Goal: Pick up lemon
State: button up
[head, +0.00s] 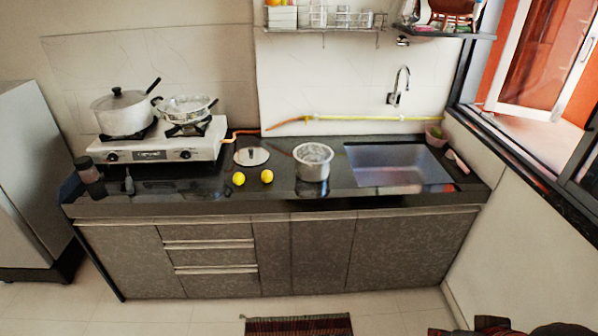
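Two yellow lemons lie on the dark countertop in the head view, near its front edge. The left lemon (238,179) and the right lemon (267,176) are a short gap apart. They are in front of a round metal lid (252,156) and left of a metal pot (313,163). Both lemons show in full, with nothing on top of them. My gripper does not show in this view.
A two-burner stove (160,145) with a lidded pot (122,113) and a pan (186,108) stands on the left. A sink (390,166) is on the right. Dark jars (88,170) stand at the left end. Open floor lies in front, with a striped mat (298,326).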

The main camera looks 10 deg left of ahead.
aim_at(267, 176)
jog(key=i+j+z, duration=0.25)
jog(key=j, duration=0.25)
jog(key=j+z, duration=0.2)
jog(key=j, duration=0.35)
jog(key=i+j+z, duration=0.25)
jog(key=j, duration=0.35)
jog(key=j+z, duration=0.2)
jog(key=j, duration=0.35)
jog(key=j+z, duration=0.1)
jog(key=j, duration=2.65)
jog(key=i, duration=0.05)
